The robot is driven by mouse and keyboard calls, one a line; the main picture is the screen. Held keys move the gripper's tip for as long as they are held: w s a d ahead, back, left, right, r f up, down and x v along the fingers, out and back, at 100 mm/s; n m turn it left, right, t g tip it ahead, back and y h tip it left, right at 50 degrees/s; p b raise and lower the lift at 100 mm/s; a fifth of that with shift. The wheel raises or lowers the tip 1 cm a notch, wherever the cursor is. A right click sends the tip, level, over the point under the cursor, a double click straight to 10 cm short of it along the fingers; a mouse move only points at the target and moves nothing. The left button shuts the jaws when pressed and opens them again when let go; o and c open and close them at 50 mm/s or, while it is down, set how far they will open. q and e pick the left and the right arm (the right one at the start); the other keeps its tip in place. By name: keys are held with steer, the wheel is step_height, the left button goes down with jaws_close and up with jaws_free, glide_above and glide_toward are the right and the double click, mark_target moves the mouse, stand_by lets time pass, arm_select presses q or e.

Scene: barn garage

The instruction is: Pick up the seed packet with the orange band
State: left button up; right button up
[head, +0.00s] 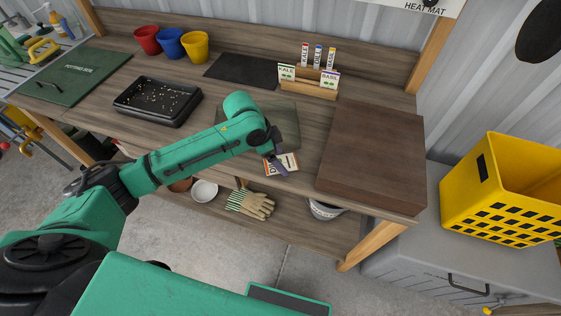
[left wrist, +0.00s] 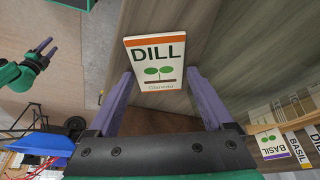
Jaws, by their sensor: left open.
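The seed packet (head: 290,160), marked DILL with an orange band, is at the front edge of the bench, left of the brown board. In the left wrist view the packet (left wrist: 157,62) shows its orange band at the top and a green sprout picture. My left gripper (head: 277,163) is over the packet in the head view. Its purple fingers (left wrist: 159,72) are open, one on each side of the packet's lower part; I cannot tell whether they touch it. My right gripper (left wrist: 42,50) shows at the left of the left wrist view, fingers apart and empty.
A wooden rack (head: 309,90) with KALE, BASIL and other packets stands behind. A thick brown board (head: 375,150) lies to the right. A black seed tray (head: 157,101) and three coloured pots stand at the left. Gloves (head: 250,203) and bowls lie on the shelf below.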

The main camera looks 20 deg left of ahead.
arm_select(q)
steer(key=shift+d, duration=0.1)
arm_select(e)
steer(key=shift+a, duration=0.2)
arm_select(q)
steer(key=shift+c, duration=0.2)
steer(key=c, duration=1.1)
steer(key=shift+o, duration=0.2)
steer(key=shift+r, duration=0.2)
step_height(320, 180, up, 20)
steer(key=b, duration=0.1)
arm_select(e)
steer(key=shift+f, duration=0.7)
